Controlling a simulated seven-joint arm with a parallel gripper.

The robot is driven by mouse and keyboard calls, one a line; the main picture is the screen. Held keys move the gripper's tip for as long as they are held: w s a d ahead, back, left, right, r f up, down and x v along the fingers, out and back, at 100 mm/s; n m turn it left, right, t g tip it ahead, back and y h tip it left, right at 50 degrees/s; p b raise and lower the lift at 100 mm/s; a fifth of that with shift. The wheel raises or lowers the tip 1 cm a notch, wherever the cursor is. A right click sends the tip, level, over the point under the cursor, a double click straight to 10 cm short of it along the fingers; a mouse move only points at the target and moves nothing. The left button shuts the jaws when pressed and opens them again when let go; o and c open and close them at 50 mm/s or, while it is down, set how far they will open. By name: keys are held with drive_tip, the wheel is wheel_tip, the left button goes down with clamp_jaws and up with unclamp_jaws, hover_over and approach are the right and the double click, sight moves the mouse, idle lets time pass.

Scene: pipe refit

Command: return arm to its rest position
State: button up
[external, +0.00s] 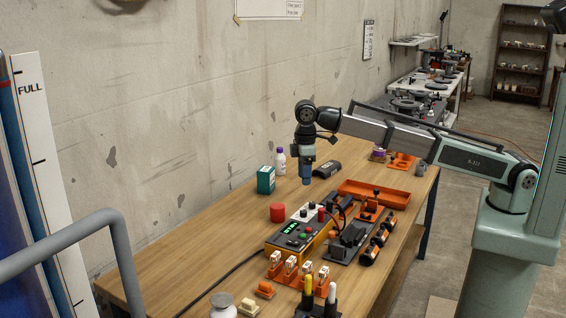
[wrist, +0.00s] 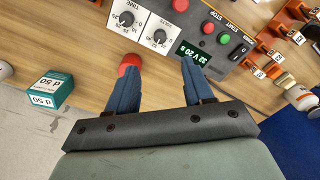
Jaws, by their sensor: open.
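My gripper (wrist: 154,88) shows in the wrist view with its two blue fingers spread apart and nothing between them. In the external view my gripper (external: 307,180) points down above the wooden table, near its wall side. My arm reaches in from the right, from its pale green base. A red cylinder (external: 278,212) stands on the table below and left of the gripper. In the wrist view the red cylinder (wrist: 127,64) shows partly behind the left finger; I cannot tell how far below it lies.
A control box with a green display (external: 291,237) stands mid-table. An orange tray (external: 374,194) lies to the right. Orange holders (external: 290,264) stand in front.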

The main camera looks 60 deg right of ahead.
drive_tip(key=shift+r, duration=0.65)
drive_tip(key=shift+w+d, duration=0.1)
